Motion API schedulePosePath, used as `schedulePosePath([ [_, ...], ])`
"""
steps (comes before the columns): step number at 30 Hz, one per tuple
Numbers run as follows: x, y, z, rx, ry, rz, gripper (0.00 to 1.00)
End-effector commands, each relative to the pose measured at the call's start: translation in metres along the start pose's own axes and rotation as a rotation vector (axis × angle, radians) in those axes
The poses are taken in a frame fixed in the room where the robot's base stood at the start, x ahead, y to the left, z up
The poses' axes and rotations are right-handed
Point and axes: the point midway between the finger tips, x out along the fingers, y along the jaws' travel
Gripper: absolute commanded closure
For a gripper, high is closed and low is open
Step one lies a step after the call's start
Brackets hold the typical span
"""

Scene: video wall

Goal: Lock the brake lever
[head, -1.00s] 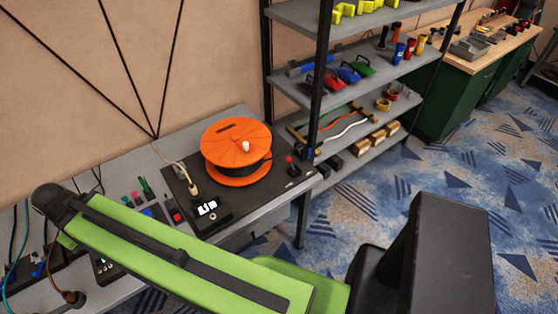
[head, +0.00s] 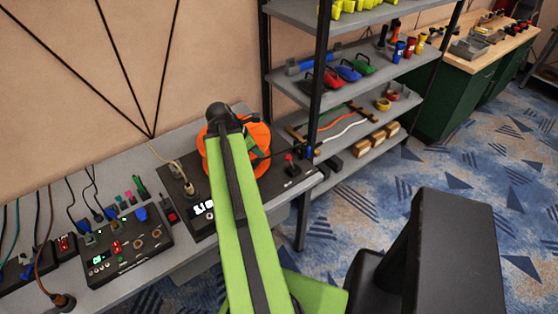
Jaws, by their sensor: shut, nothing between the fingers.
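An orange cable reel (head: 263,135) sits on a black base plate on the grey bench, largely covered by my green arm. To its right, a small upright lever with a red knob (head: 289,158) stands on the plate. It looks like the brake lever; its locked or unlocked position is too small to tell. My arm's black elbow joint is in front of the reel's left part, and a short green piece of the arm shows beyond it, over the reel. My gripper itself cannot be made out; the arm hides that area.
A dark panel with plugs and knobs (head: 128,246) lies left on the bench. A shelf rack post (head: 319,90) rises close to the right of the lever.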

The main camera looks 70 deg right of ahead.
Motion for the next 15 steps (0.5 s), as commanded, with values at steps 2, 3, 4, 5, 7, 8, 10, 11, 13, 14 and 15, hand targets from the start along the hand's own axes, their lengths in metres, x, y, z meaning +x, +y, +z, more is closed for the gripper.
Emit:
schedulePosePath([
  [2, 0.000, 0.000, 0.000, 0.001, 0.001, 0.000, 1.00],
  [3, 0.000, 0.000, 0.000, 0.001, 0.001, 0.000, 1.00],
  [4, 0.000, 0.000, -0.001, 0.001, 0.001, 0.000, 1.00],
  [5, 0.001, 0.000, -0.001, 0.002, 0.001, 0.000, 1.00],
  [7, 0.006, 0.000, -0.002, 0.002, 0.001, 0.000, 1.00],
  [8, 0.009, 0.000, -0.002, 0.003, 0.001, 0.000, 1.00],
  [10, 0.021, 0.000, -0.004, 0.004, 0.001, 0.000, 1.00],
  [11, 0.028, 0.000, -0.004, 0.005, 0.001, -0.001, 1.00],
  [13, 0.044, 0.000, -0.005, 0.006, 0.001, -0.001, 1.00],
  [14, 0.051, 0.000, -0.005, 0.005, 0.001, -0.001, 1.00],
  [15, 0.061, 0.000, -0.006, 0.005, 0.001, -0.002, 1.00],
])
